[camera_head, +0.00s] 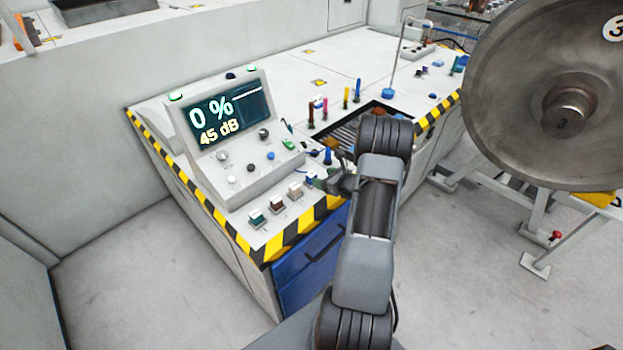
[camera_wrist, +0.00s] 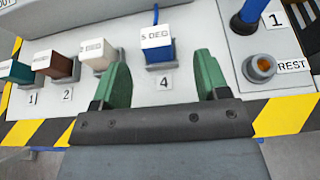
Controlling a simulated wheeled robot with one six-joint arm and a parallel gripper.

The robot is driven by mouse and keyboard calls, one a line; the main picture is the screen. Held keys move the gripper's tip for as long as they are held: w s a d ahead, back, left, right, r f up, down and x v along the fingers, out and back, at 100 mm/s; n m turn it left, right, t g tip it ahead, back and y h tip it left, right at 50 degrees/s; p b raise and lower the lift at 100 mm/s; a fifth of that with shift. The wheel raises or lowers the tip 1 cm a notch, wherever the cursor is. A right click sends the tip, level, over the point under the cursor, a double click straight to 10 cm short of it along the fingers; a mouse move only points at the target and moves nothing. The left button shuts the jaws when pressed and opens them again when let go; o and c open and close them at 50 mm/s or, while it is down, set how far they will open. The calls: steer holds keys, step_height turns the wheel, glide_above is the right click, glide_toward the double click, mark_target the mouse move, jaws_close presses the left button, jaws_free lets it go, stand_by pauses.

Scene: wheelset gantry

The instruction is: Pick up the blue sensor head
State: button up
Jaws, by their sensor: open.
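The blue sensor head (camera_wrist: 157,47) is a small blue block with a white top marked "5 DEG". It stands on the white console top behind the label "4" in the wrist view. My gripper (camera_wrist: 161,80) has two green fingers spread wide apart. The block stands between their lines, a little beyond the fingertips, and neither finger appears to touch it. In the head view my gripper (camera_head: 330,183) reaches over the console's front edge and is partly hidden by my arm.
A cream block (camera_wrist: 98,57), a brown block (camera_wrist: 58,65) and a teal block (camera_wrist: 15,72) stand in a row to the left. A round socket marked REST (camera_wrist: 262,67) and a blue upright piece (camera_wrist: 250,14) are on the right. A screen panel (camera_head: 228,118) rises behind.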

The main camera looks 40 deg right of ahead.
mark_target(313, 175)
steer(key=shift+a+p+x, duration=0.1)
steer(key=shift+p+x, duration=0.25)
steer(key=shift+x, duration=1.35)
steer(key=shift+a+p+x, duration=0.15)
steer(key=shift+p+x, duration=0.2)
steer(key=shift+x, duration=1.35)
steer(key=shift+c, duration=0.2)
steer(key=c, duration=1)
steer(key=shift+r, duration=0.2)
